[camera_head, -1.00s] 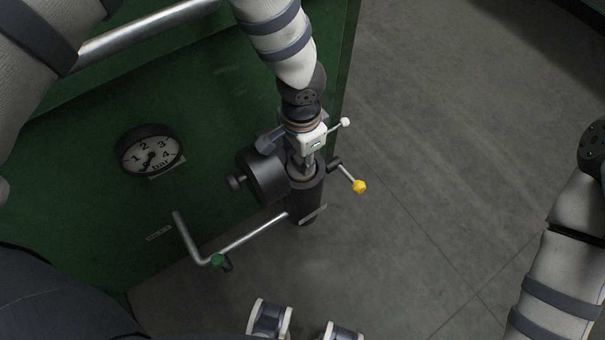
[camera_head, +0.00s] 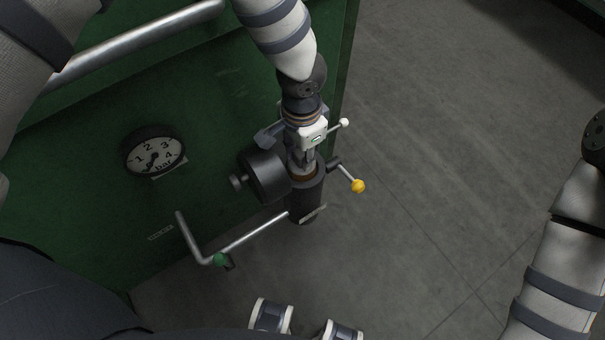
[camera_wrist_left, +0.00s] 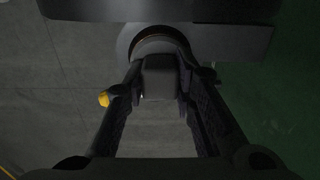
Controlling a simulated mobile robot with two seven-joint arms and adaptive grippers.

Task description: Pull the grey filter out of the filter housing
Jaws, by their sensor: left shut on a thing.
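The filter housing (camera_head: 306,199) is an upright black cylinder at the green cabinet's front. Its open top shows a brownish inner rim. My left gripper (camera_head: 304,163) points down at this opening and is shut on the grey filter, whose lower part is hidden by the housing. In the left wrist view, a dark grey block of the filter (camera_wrist_left: 160,78) sits between my left gripper's fingers (camera_wrist_left: 158,92), in front of the round housing mouth (camera_wrist_left: 158,45). My right arm shows at the right edge, but its gripper is out of view.
A round black cap (camera_head: 264,175) joins the housing's left side. A yellow-knobbed lever (camera_head: 358,186) sticks out right. The floor to the right is clear.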

